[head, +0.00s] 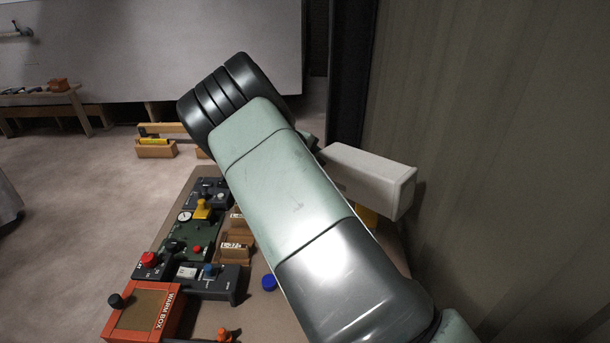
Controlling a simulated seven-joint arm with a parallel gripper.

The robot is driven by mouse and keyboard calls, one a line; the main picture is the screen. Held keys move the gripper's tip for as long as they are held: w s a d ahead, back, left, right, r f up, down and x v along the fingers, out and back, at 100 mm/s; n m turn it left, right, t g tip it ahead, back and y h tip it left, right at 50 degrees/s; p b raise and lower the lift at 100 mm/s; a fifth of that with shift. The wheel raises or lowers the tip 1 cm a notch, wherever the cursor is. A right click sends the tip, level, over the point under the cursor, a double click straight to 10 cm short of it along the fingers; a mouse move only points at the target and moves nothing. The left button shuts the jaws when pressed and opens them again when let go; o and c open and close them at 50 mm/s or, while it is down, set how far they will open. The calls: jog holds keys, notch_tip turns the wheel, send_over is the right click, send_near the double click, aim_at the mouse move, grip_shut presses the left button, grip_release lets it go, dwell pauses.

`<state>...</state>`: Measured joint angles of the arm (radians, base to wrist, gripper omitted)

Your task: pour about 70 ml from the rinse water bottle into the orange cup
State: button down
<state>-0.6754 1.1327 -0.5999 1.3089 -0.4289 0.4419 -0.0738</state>
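My arm crosses the middle of the head view and covers much of the bench. The fingers of my gripper do not show, so I cannot tell whether it is open, shut or holding anything. I cannot make out the rinse water bottle or the orange cup. A round blue cap-like piece (269,282) shows on the bench just left of my arm; I cannot tell what it belongs to. A small orange piece (224,335) is cut off at the bottom edge, and I cannot tell what it is.
The brown bench (262,320) carries an orange-framed warm box (147,312), dark control units (209,282) and wooden label blocks (236,248) at left. A ribbed wall (500,150) bounds the right side.

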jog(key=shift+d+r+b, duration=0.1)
jog(key=shift+b, duration=0.2)
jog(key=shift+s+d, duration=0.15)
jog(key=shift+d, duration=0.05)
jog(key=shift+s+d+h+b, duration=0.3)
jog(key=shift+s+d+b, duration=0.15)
jog(key=shift+b, duration=0.35)
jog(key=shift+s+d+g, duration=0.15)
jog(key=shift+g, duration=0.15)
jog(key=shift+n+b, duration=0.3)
jog(key=shift+b, duration=0.75)
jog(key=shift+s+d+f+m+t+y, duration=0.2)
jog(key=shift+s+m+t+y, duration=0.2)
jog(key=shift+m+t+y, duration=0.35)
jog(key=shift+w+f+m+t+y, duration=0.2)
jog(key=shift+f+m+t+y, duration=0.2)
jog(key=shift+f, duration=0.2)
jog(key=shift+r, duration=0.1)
dwell(1.2)
